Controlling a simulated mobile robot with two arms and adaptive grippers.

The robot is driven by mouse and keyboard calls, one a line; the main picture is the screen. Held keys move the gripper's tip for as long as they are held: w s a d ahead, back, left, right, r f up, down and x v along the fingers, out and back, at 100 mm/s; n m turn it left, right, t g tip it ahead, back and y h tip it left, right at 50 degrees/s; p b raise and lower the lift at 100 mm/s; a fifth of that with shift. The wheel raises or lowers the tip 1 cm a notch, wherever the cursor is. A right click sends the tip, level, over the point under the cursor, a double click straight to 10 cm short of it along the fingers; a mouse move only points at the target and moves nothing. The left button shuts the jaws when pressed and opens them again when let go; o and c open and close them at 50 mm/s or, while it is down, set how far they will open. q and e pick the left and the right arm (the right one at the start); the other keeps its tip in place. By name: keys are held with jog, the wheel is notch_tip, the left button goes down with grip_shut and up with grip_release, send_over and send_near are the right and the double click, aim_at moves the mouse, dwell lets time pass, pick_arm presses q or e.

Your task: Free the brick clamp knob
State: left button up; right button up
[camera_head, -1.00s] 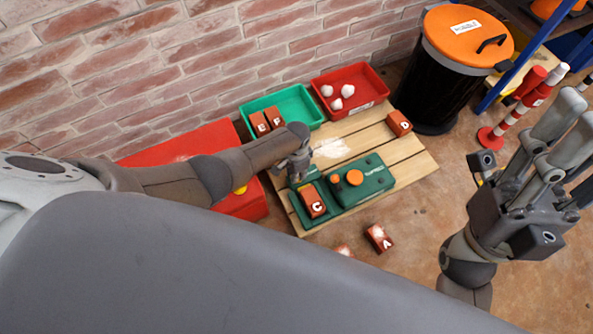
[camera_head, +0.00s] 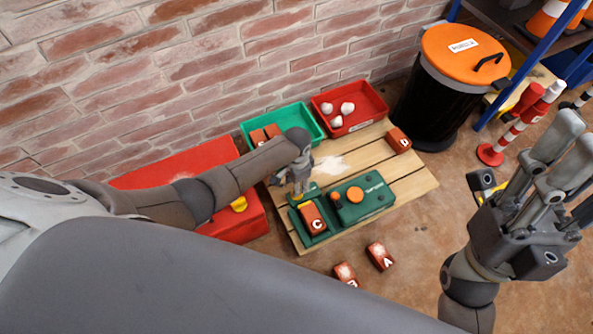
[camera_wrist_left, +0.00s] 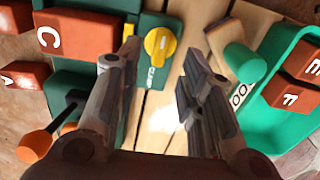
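The clamp knob (camera_wrist_left: 160,44) is yellow and sits on a green plate beside the brick marked C (camera_wrist_left: 75,35) in the left wrist view. My left gripper (camera_wrist_left: 160,68) is open, with its fingers to either side of the knob and a gap visible on both sides. In the head view my left gripper (camera_head: 299,188) hangs over the back of the green clamp, and brick C (camera_head: 313,218) lies in the clamp. The gripper mostly hides the knob there. My right gripper (camera_head: 568,150) is open and empty, off to the right above the floor.
A green unit with orange knobs (camera_head: 365,199) adjoins the clamp on the wooden pallet (camera_head: 415,182). Green (camera_head: 305,108) and red (camera_head: 370,97) trays stand behind, against the brick wall. Brick D (camera_head: 398,140) is on the pallet. Brick A (camera_head: 380,256) lies on the floor in front.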

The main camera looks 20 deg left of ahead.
pick_arm(q)
notch_tip(320, 180, up, 7)
dwell(0.4)
dwell(0.4)
